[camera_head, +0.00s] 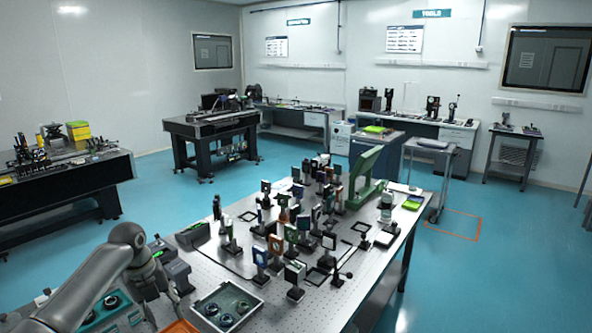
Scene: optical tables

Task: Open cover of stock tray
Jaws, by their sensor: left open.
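A shallow grey-framed tray (228,305) lies on the near end of the perforated optical table (290,318). Several round optics show inside it. I cannot tell whether a clear cover lies over it. A second holder (113,312) with round dark pieces and green parts is at the lower left, partly behind my arm. My left arm comes in from the left, and my left gripper (163,290) is open, pointing down to the left of the grey-framed tray and apart from it. Its fingertips are small and hard to make out. My right gripper is not in view.
Many mounted optics (290,225) crowd the table's middle, with a green arch-shaped frame (370,175) behind them. Dark boxes (193,234) stand near my left arm. An orange-edged piece (180,327) lies at the near edge. Blue floor is open to the right.

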